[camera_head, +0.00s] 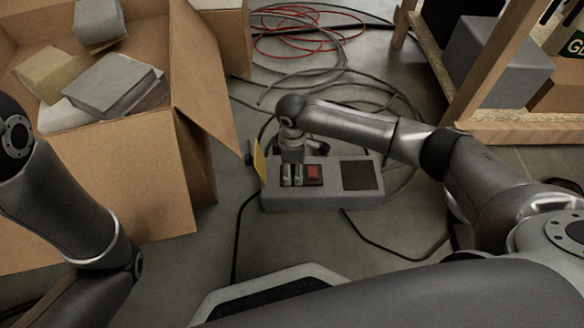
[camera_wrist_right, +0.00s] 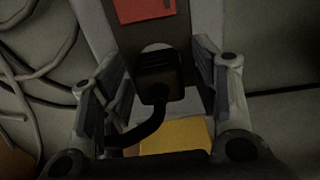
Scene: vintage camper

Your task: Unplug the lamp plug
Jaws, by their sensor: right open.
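A grey power box (camera_head: 322,203) with a red switch (camera_head: 314,172) and a dark panel (camera_head: 361,175) sits on the floor in the head view. My right gripper (camera_head: 292,176) points down over its left end and hides the socket there. In the right wrist view, a black plug (camera_wrist_right: 158,75) with a curved black cord (camera_wrist_right: 142,130) sits at the box, between the two spread fingers of my right gripper (camera_wrist_right: 160,95). Gaps show on both sides of the plug. A yellow piece (camera_wrist_right: 178,135) lies beyond the cord. My left arm shows at the left, but its gripper is out of view.
An open cardboard box (camera_head: 120,170) holding several block-like items stands close at the left. Grey cables and a red cable (camera_head: 300,50) lie coiled on the floor behind the power box. A wooden shelf (camera_head: 490,70) with a grey bin (camera_head: 500,65) stands at the right.

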